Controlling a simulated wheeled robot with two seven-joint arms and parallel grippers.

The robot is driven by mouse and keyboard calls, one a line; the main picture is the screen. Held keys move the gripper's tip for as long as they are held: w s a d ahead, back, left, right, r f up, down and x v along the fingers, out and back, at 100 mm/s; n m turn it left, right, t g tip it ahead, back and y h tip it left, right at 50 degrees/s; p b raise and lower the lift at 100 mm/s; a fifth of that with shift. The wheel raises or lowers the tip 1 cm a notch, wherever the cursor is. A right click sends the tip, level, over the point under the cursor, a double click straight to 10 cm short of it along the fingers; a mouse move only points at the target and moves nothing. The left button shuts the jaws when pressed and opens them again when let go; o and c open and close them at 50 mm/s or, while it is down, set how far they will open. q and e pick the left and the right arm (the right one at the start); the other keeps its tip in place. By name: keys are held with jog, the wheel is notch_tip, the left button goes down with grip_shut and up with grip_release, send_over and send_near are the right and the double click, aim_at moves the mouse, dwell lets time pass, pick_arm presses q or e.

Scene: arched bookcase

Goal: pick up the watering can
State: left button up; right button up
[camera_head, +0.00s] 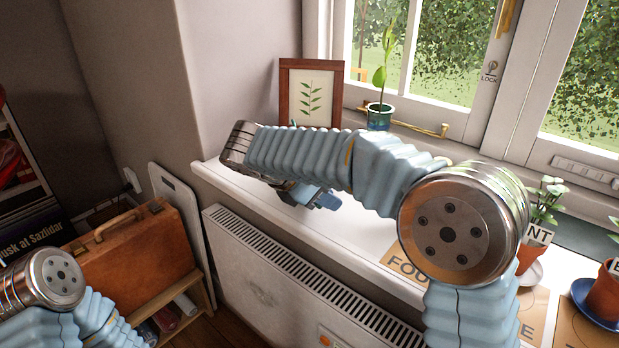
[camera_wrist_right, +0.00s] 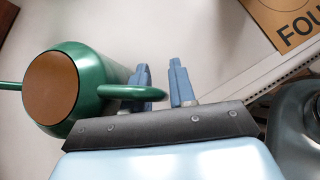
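The green watering can (camera_wrist_right: 92,70), with a brown round face, is at the left of the right wrist view. Its green handle (camera_wrist_right: 130,91) reaches across one finger of my right gripper (camera_wrist_right: 160,75) into the gap between the fingers. The fingers stand apart; I see no firm grip on the handle. In the head view my right gripper (camera_head: 316,197) is low over the white windowsill (camera_head: 350,232), partly under my arm. My arm hides most or all of the can there. My left arm is at the lower left, its gripper out of view.
A framed leaf picture (camera_head: 311,93) and a potted seedling (camera_head: 379,115) stand behind my right arm by the window. Potted plants and cardboard labelled pieces (camera_head: 402,262) lie to the right. A radiator (camera_head: 290,290) is below the sill; a brown case (camera_head: 135,258) stands left.

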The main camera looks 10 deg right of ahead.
jog(key=shift+c, duration=0.3)
grip_shut()
jog(key=shift+r, duration=0.1)
dwell(1.0)
